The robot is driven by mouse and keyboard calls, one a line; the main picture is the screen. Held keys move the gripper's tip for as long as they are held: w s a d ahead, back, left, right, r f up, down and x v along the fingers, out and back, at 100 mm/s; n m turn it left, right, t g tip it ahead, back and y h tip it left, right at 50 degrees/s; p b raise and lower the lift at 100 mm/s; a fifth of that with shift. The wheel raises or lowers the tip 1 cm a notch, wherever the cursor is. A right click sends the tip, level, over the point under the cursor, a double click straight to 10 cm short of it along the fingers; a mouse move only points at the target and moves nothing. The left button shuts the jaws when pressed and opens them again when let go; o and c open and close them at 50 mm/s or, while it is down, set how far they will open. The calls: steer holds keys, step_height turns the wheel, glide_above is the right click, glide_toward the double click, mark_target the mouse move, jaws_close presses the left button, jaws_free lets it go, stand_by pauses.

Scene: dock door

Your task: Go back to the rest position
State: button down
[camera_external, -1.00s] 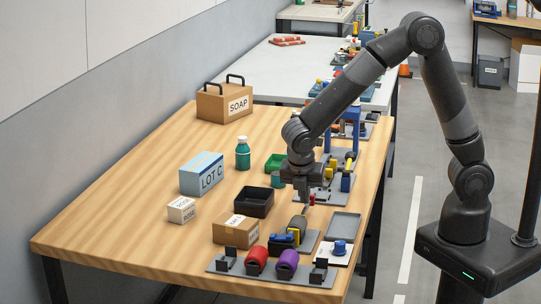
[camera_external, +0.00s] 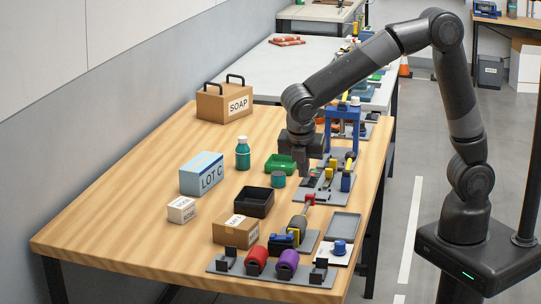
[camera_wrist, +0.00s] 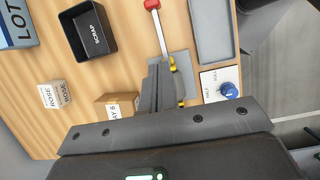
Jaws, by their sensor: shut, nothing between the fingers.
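My gripper (camera_external: 303,165) is shut and empty. It hangs from my bent arm above the right half of the wooden table (camera_external: 130,220), beside the green tray (camera_external: 281,163). In the wrist view the dark gripper (camera_wrist: 158,88) points down over the table, with a tool with a red end (camera_wrist: 152,5) close beyond it.
A black scrap bin (camera_external: 254,201), a LOT C box (camera_external: 202,173), a green bottle (camera_external: 243,153) and a SOAP box (camera_external: 224,102) stand on the table. Red (camera_external: 256,259) and purple (camera_external: 288,263) parts sit on a front fixture. A blue stand (camera_external: 343,127) is behind the gripper.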

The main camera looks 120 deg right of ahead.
steer(key=s+a+r+m+t+y, duration=0.1)
steer(key=s+a+r+m+t, duration=0.3)
steer(key=s+a, duration=0.4)
steer(key=s+a+r+m+t+y, duration=0.2)
steer(key=s+a+r+m+t, duration=0.2)
steer(key=s+a, duration=0.5)
steer(key=a, duration=0.4)
steer(key=shift+a+r+m, duration=0.3)
steer(key=shift+a+m, duration=0.05)
steer(key=shift+m, duration=0.05)
steer(key=c, duration=2.1)
jaws_free()
